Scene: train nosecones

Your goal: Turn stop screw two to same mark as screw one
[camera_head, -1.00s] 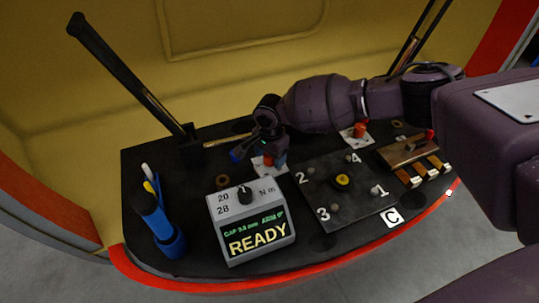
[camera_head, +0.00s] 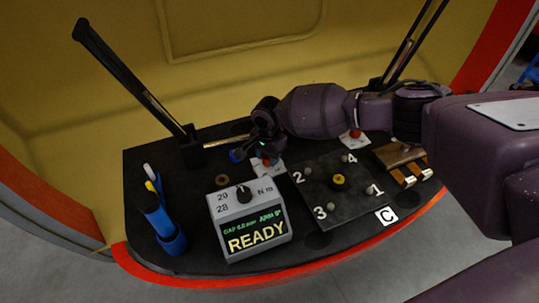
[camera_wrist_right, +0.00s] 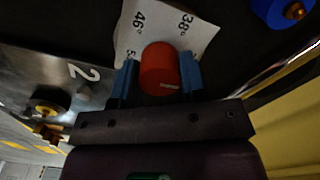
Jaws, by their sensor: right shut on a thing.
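My right gripper (camera_head: 266,157) is shut on a red stop screw (camera_wrist_right: 160,68) at the back middle of the black table. In the right wrist view its blue fingertips stand on either side of the round red head. A short pale mark shows on the head, on the side towards the gripper. A white dial card (camera_wrist_right: 188,20) with 46° and 38° printed on it lies under the screw; other figures are partly hidden. A second red stop screw (camera_head: 354,134) stands on its own white card farther right, partly behind my right arm; its mark cannot be read. My left gripper is out of view.
A grey torque box (camera_head: 250,225) reading READY stands in front. A dark plate (camera_head: 325,222) numbered 1 to 4 lies right of it. A blue tool holder (camera_head: 165,235) stands left, a black post (camera_head: 130,80) behind. A wooden block (camera_head: 398,155) sits right.

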